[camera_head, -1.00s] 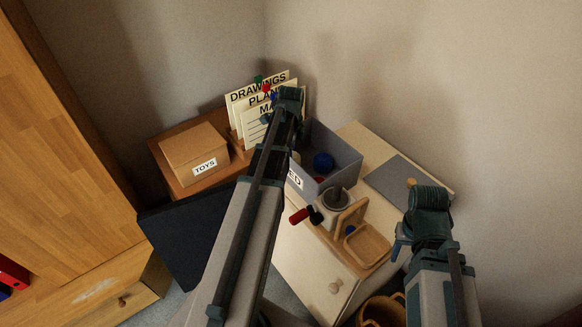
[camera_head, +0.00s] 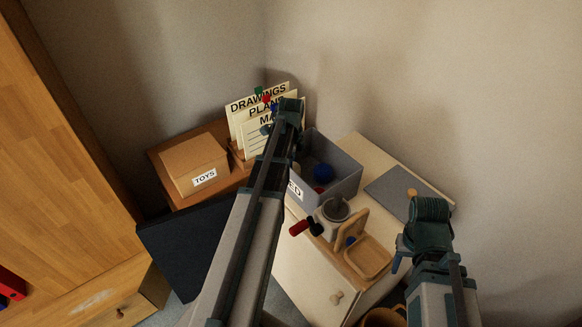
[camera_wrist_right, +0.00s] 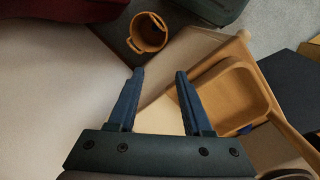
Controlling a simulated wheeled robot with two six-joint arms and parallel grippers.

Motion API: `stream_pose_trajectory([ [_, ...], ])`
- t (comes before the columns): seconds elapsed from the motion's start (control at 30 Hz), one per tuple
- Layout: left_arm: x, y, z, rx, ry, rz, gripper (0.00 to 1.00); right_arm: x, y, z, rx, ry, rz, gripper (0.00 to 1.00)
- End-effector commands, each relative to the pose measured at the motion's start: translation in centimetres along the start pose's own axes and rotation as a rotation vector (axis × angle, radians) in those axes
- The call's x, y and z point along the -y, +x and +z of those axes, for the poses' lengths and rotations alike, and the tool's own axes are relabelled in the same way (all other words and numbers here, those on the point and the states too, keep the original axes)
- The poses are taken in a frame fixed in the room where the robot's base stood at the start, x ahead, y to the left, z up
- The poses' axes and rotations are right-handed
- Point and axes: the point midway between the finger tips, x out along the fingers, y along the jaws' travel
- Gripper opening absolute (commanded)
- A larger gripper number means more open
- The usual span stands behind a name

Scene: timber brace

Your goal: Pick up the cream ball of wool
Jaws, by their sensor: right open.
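I cannot make out a cream ball of wool in either view. My right gripper (camera_wrist_right: 160,73) is open, with nothing between its fingers in the right wrist view. In the head view the right gripper (camera_head: 397,256) is over the right side of the cream cabinet top, partly hidden by its own wrist. My left gripper (camera_head: 288,118) is in front of the paper rack and the grey bin; its jaws are not clear.
An orange cup (camera_wrist_right: 149,33) shows beyond my right fingers. A TOYS box (camera_head: 193,161) stands left.

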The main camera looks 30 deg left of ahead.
Motion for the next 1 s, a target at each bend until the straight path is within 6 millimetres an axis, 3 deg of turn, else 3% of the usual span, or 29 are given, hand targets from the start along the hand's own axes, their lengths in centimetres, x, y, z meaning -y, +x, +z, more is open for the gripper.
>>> stream_pose_trajectory([
  [0.47, 0.0, -3.2, 0.0, 0.000, 0.000, 0.000, 0.24, -0.3, -3.2, 0.2, 0.000, 0.000, 0.000, 0.50],
  [1.0, 0.0, -10.4, 0.0, 0.000, 0.000, 0.000, 0.24, -1.0, -10.3, 0.6, 0.000, 0.000, 0.000, 0.50],
])
